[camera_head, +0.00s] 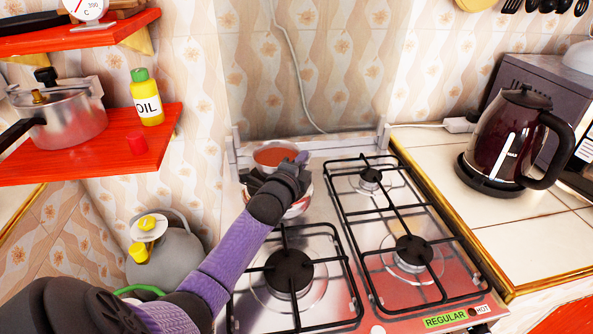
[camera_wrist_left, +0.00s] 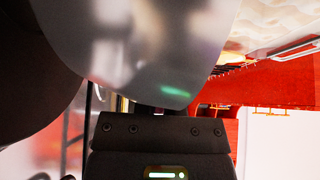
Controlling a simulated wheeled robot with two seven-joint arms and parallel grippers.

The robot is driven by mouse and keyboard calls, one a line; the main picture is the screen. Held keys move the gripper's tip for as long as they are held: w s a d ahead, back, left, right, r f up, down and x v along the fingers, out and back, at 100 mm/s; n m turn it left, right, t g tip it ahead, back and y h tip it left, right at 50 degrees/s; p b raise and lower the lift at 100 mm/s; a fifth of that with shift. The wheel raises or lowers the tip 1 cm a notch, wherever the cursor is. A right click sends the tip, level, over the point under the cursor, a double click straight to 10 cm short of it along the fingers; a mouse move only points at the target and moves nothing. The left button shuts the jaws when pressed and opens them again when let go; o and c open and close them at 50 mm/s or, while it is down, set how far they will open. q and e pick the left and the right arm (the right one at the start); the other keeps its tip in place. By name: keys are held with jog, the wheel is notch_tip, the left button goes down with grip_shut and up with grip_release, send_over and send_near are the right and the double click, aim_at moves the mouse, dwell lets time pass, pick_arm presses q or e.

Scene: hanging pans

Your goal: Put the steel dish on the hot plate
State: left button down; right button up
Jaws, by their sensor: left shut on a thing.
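My left gripper (camera_head: 280,176) reaches over the far left of the gas stove and is shut on a shiny steel dish. In the head view the dish (camera_head: 276,154) shows as a round steel rim with a reddish inside, partly hidden by the gripper. Another reddish, steel-rimmed part shows below the gripper; I cannot tell whether it is the same dish. In the left wrist view a curved steel surface (camera_wrist_left: 150,50) fills the space before the gripper (camera_wrist_left: 160,110). The stove (camera_head: 400,295) has several burners and labels reading REGULAR and HOT at its front right. My right gripper is not in view.
A dark red kettle (camera_head: 517,140) stands on the tiled counter at right. Red shelves (camera_head: 100,160) at left hold a pressure cooker (camera_head: 60,118) and an oil bottle (camera_head: 146,98). Black grates (camera_head: 342,240) stand up from the stove. The near burners are clear.

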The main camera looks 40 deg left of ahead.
pick_arm(q)
notch_tip(320, 180, down, 3)
jog(key=shift+r+b, duration=0.2)
jog(key=shift+b, duration=0.2)
jog(key=shift+f, duration=0.1)
jog(key=c, duration=0.7)
grip_release()
jog(key=shift+c, duration=0.2)
jog(key=shift+s+d+r+p, duration=0.1)
jog(key=shift+s+r+p, duration=0.1)
jog(key=shift+p, duration=0.15)
jog(key=p+v, duration=0.3)
jog(key=v, duration=0.7)
jog(key=shift+s+p, duration=0.2)
jog(key=shift+p, duration=0.1)
jog(key=shift+s+d, duration=0.2)
jog(key=shift+s, duration=0.4)
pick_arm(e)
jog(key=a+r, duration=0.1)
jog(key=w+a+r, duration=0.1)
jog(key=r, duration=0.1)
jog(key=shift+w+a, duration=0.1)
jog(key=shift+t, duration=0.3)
